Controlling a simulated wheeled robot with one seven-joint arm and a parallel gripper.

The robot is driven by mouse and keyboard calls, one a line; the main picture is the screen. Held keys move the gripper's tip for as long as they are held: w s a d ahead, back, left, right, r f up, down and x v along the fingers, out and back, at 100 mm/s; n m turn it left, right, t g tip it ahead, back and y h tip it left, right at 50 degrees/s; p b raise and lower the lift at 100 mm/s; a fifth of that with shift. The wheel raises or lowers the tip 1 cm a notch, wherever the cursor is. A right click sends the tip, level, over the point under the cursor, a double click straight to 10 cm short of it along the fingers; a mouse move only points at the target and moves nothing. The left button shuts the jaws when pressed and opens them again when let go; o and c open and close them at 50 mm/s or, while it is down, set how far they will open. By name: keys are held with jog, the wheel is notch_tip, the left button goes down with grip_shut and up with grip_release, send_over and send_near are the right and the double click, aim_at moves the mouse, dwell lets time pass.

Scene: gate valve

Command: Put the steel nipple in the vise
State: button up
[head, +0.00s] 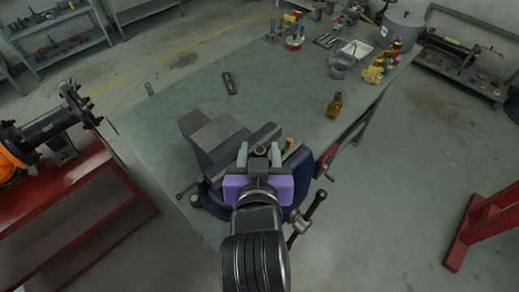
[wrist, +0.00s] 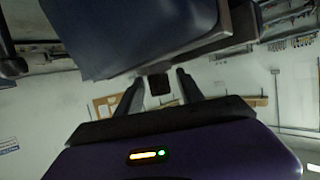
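The blue bench vise (head: 222,150) stands at the near edge of the green-topped bench. A short dark piece with a round, hollow-looking end, which looks like the steel nipple (head: 260,151), is at the vise's jaws. In the wrist view the nipple (wrist: 159,84) shows as a dark stub below the blue vise body (wrist: 140,35). My purple gripper (head: 259,152) is over the near side of the vise, its two fingers on either side of the nipple. In the wrist view a gap shows between each fingertip and the nipple. How deep it sits between the jaws is hidden.
The bench top (head: 180,100) is mostly clear behind the vise. A dark elongated object (head: 229,83) lies there, and an amber bottle (head: 335,106) stands to the right. The vise handle (head: 307,213) sticks out at the front right. A red stand (head: 75,205) is at left.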

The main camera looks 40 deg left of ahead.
jog(key=shift+r, duration=0.1)
jog(key=shift+s+r, duration=0.1)
jog(key=v, duration=1.2)
jog(key=shift+b, duration=0.3)
jog(key=d+f+m+t+h, duration=0.1)
jog(key=d+f+h, duration=0.1)
jog(key=d+f, duration=0.6)
jog(key=d+f+m+t+h, duration=0.15)
jog(key=d+f, duration=0.25)
jog(key=d, duration=0.8)
jog(key=s+d+m+t+h, duration=0.1)
jog(key=s+d+m+h, duration=0.4)
jog(key=s+d, duration=0.9)
jog(key=shift+d+r+t, duration=0.35)
jog(key=shift+d, duration=0.45)
